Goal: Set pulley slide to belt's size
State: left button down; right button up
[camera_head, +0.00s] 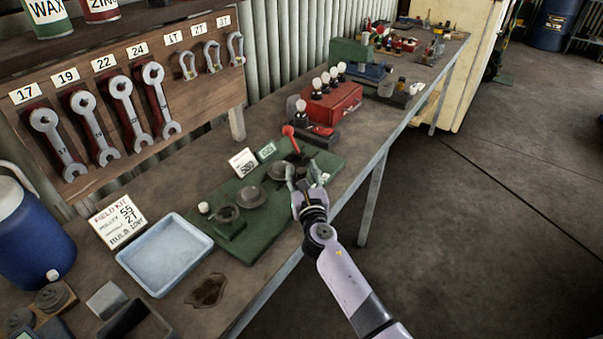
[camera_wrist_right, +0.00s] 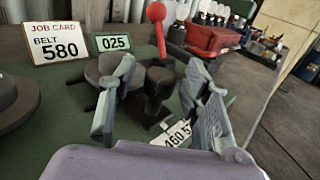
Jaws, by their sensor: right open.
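The green pulley board (camera_head: 262,222) lies on the bench. Its job card (camera_head: 242,162) reads "BELT 580" in the right wrist view (camera_wrist_right: 55,42). A small green plate (camera_wrist_right: 112,42) beside it reads "025". My right gripper (camera_head: 303,174) is over the board's right end, open. In the right wrist view its fingers (camera_wrist_right: 160,72) stand on either side of a dark upright slide block (camera_wrist_right: 158,88); contact cannot be told. A white scale label (camera_wrist_right: 174,134), partly hidden, seems to read "460 5". A red-knobbed lever (camera_wrist_right: 157,22) stands behind the block. Dark round pulleys (camera_head: 251,196) sit left of it.
A blue tray (camera_head: 165,254) and a field kit card (camera_head: 117,221) lie to the left. A wrench rack (camera_head: 115,80) stands at the back. Open floor (camera_head: 470,200) lies right of the bench edge.

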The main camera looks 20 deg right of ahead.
jog(key=shift+w, duration=0.15)
grip_shut()
dwell(0.5)
dwell(0.4)
